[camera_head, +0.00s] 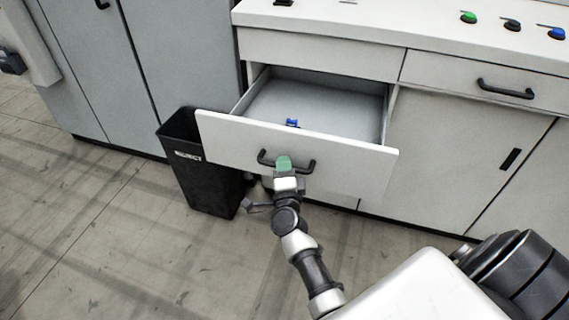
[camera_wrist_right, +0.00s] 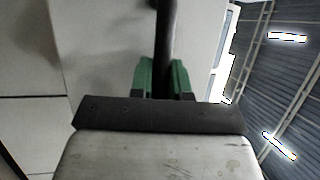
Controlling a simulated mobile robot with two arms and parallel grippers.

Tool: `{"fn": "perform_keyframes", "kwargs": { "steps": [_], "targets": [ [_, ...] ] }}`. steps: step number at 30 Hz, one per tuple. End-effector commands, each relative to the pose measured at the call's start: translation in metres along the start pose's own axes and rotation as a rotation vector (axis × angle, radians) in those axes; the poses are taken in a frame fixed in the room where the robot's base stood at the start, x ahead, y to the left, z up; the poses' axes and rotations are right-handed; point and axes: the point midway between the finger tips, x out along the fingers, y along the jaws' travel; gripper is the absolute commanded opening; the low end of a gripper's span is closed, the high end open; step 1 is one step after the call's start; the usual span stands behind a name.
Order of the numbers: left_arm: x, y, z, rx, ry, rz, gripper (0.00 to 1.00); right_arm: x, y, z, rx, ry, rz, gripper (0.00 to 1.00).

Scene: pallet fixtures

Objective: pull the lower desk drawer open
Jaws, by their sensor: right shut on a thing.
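The lower desk drawer (camera_head: 350,163) is pulled out of the white desk, and its grey inside shows. A small blue item (camera_head: 292,123) lies in it near the front panel. The drawer's black bar handle (camera_head: 305,165) is on the front panel. My right gripper (camera_head: 284,163), with green fingers, is shut on this handle near its middle. In the right wrist view the green fingers (camera_wrist_right: 162,80) stand on both sides of the dark handle bar (camera_wrist_right: 164,40).
A black bin (camera_head: 205,185) marked REJECT stands left of the drawer, close to its front panel. Grey cabinets (camera_head: 120,70) are behind it. The desk top (camera_head: 400,22) carries green, black and blue buttons. A closed drawer (camera_head: 490,85) is at right. Floor in front is clear.

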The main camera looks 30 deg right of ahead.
Motion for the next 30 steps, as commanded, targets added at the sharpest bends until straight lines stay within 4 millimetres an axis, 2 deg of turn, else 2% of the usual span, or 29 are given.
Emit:
{"fn": "perform_keyframes", "kwargs": {
  "steps": [8, 9, 13, 23, 26, 30],
  "targets": [
    [0.0, 0.001, -0.001, 0.0, 0.001, 0.001, 0.43, -0.001, 0.001, 0.001, -0.001, -0.002, 0.002, 0.0],
    [0.0, 0.001, -0.001, 0.0, 0.001, 0.001, 0.43, 0.0, 0.001, 0.0, -0.001, -0.002, 0.002, 0.23],
    [0.0, 0.001, -0.001, 0.0, 0.002, 0.001, 0.43, 0.0, 0.001, 0.0, 0.0, -0.001, 0.001, 0.41],
    [-0.001, 0.001, -0.001, -0.001, 0.002, 0.001, 0.43, -0.004, 0.0, 0.0, 0.0, -0.001, 0.001, 0.41],
    [-0.002, 0.001, -0.001, -0.001, 0.002, 0.001, 0.43, -0.016, 0.001, 0.0, -0.001, -0.001, 0.003, 0.41],
    [-0.004, 0.001, -0.001, -0.001, 0.002, 0.001, 0.43, -0.043, 0.001, 0.0, -0.001, -0.002, 0.005, 0.41]
  ]
}}
